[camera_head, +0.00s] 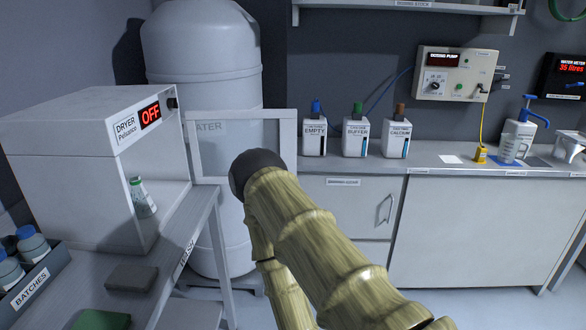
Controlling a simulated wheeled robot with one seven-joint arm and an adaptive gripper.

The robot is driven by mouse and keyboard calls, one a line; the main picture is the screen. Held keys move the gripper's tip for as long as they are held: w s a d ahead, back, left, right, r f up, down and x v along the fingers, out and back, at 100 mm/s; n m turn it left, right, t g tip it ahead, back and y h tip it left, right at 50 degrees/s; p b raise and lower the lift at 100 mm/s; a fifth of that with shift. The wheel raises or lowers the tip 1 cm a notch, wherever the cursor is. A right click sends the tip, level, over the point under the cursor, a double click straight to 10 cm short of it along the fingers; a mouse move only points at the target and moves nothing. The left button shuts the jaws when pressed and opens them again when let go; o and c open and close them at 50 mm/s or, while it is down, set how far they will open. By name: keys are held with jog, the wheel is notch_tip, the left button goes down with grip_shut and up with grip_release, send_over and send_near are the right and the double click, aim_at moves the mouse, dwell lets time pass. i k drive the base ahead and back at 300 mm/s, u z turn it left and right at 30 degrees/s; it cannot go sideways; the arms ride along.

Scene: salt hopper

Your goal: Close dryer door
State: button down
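The dryer (60,150) is a white box on the left, with a red OFF display on its upper front. Its door (193,150), a pale frame around a clear pane, stands swung open to the right of the box. A small bottle with a green top (142,198) shows in the dryer's open front. My arm, with a bamboo-like surface, rises from the bottom right, and its dark rounded end lies in front of the door's lower right corner. I cannot tell whether they touch. No gripper fingers show.
A bench (177,240) carries the dryer, with a grey block (132,278) and a green block (102,320) in front. A rack of bottles marked BATCHES (38,285) sits left. A large grey tank (205,60) stands behind the door. A counter (450,157) with bottles runs right.

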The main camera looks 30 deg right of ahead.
aim_at(288, 120)
jog(key=k, duration=1.15)
jog(key=z, duration=0.75)
jog(key=i, duration=0.65)
jog(key=z, duration=0.85)
jog(key=i, duration=0.8)
jog(key=u, duration=0.8)
jog(key=i, duration=0.75)
jog(key=u, duration=0.8)
